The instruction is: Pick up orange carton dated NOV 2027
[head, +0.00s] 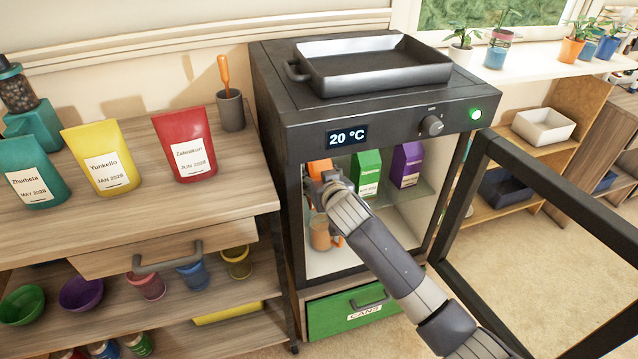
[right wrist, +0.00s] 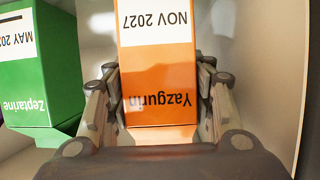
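The orange carton (head: 318,168) stands on the upper shelf of the open cabinet, at the left, partly hidden by my right gripper (head: 328,184). In the right wrist view, the carton (right wrist: 158,75) appears upside down and its label reads NOV 2027 and Yazgurin. My right gripper (right wrist: 158,85) has one finger on each side of the carton, with narrow gaps still seen at its sides; it looks open around it. My left gripper is not in view.
A green carton (head: 367,174) marked MAY 202-something and a purple carton (head: 406,163) stand to the right on the same shelf. The cabinet's door (head: 560,190) is swung open to the right. An orange-brown jar (head: 320,233) stands below.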

